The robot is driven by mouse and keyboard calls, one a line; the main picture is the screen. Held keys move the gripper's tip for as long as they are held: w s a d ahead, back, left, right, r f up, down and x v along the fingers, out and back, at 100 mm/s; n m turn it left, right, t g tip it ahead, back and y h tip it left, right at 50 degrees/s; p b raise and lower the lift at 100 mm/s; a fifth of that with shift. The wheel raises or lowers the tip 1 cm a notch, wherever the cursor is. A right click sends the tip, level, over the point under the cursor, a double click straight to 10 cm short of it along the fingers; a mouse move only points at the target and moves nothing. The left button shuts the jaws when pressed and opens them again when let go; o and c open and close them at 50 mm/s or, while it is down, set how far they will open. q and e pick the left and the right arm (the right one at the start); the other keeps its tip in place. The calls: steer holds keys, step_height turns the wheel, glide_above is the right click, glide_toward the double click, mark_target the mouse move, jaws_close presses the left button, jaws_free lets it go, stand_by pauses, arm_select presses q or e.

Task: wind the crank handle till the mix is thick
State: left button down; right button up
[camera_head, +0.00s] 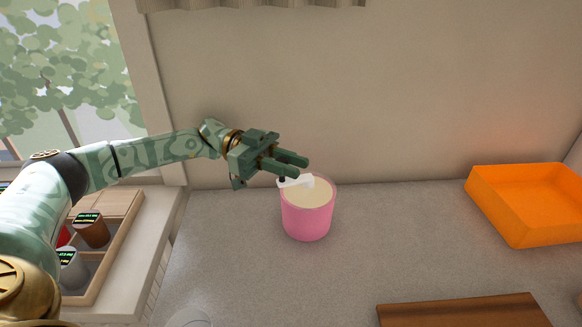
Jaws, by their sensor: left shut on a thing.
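A pink tub (306,222) stands upright on the grey counter, with a pale cream mix (311,194) inside. A white crank handle (297,182) lies across the tub's top, with a dark knob at its left end. My left gripper (292,168) is at the back left of the tub's rim, shut on the crank's knob; its fingers partly hide the knob. How thick the mix is cannot be told from this view. My right gripper does not show.
An orange tray (520,234) stands at the right by the wall. A brown wooden board (462,312) lies at the front right. A wooden rack with several small jars (92,230) is at the left by the window. The counter around the tub is clear.

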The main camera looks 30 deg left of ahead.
arm_select(q)
steer(key=shift+r, duration=0.15)
steer(key=c, duration=1.2)
jaws_free()
steer(key=shift+r, duration=0.3)
steer(key=s+d+r+p, duration=0.7)
steer(key=s+r, duration=0.5)
steer(key=shift+r, duration=0.15)
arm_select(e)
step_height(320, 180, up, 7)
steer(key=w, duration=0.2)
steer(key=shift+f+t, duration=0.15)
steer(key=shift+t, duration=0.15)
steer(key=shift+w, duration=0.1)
